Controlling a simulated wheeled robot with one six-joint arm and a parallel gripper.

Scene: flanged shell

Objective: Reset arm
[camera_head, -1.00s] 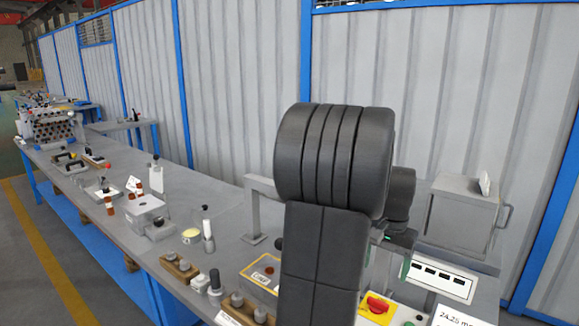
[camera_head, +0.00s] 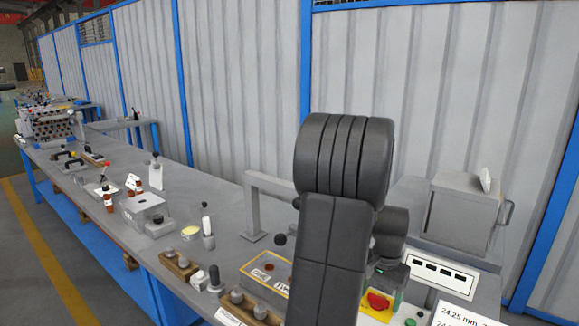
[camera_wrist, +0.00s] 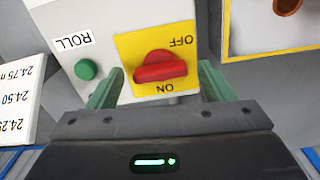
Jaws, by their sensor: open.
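In the wrist view my gripper (camera_wrist: 158,88) is open and empty, its two green fingers apart at the lower middle. A green button (camera_wrist: 87,69) with a ROLL label is on the same white box. In the head view my dark arm stands over the right part of the bench. The red switch (camera_head: 378,300) shows low, right of my arm. My fingers are mostly hidden behind the arm there.
A grey cabinet (camera_head: 463,215) and a display panel (camera_head: 440,277) stand on the right. A grey frame (camera_head: 253,210) stands behind my arm. Wooden blocks with weights (camera_head: 180,266), a grey box (camera_head: 143,208) and bottles occupy the bench (camera_head: 200,187) to the left. A panelled wall closes the back.

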